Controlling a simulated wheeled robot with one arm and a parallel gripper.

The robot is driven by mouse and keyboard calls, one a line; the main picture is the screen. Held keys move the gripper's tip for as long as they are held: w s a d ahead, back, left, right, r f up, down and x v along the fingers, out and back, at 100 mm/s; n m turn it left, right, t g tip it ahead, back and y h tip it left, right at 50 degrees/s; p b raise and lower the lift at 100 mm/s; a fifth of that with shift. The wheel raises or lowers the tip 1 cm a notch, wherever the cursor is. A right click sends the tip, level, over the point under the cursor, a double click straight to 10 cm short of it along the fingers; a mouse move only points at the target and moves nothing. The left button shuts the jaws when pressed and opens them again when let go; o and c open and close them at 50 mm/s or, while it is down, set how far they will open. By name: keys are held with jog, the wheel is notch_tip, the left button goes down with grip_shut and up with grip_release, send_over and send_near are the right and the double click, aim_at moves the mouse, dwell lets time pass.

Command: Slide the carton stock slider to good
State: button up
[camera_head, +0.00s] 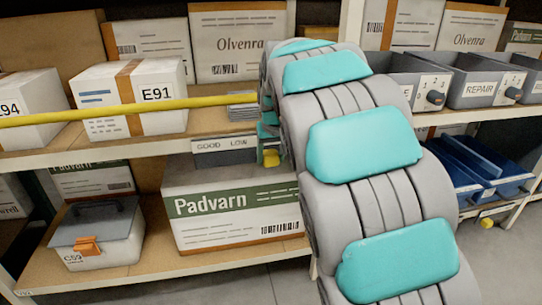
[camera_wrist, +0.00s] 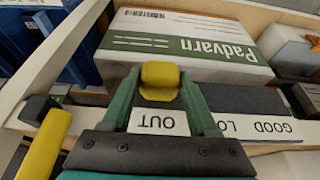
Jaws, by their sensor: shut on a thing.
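The stock slider has a yellow knob (camera_head: 271,158) on a dark strip at the shelf front, above the Padvarn carton. Its white label plate (camera_head: 224,144) reads GOOD at left, then LOW. In the wrist view, where the lettering is upside down, the plate (camera_wrist: 273,127) also shows OUT. The knob (camera_wrist: 160,80) is at the OUT end there, away from GOOD. My gripper (camera_wrist: 158,88) has its green fingers shut on both sides of the knob. In the head view my gripper (camera_head: 270,150) is mostly hidden behind my arm.
A yellow bar (camera_head: 120,111) crosses in front of the upper shelf and the E91 carton (camera_head: 130,97). The Padvarn carton (camera_head: 235,205) stands below the slider. Grey bins (camera_head: 480,85) and blue trays (camera_head: 480,168) are on the right. A lidded C59 box (camera_head: 97,235) is lower left.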

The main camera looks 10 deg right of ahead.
aim_at(209, 162)
grip_shut()
jog(key=a+b, duration=0.1)
jog(key=a, duration=1.5)
jog(key=shift+a, duration=0.2)
jog(key=o, duration=1)
grip_release()
jog(key=shift+a, duration=0.1)
jog(key=shift+o, duration=0.2)
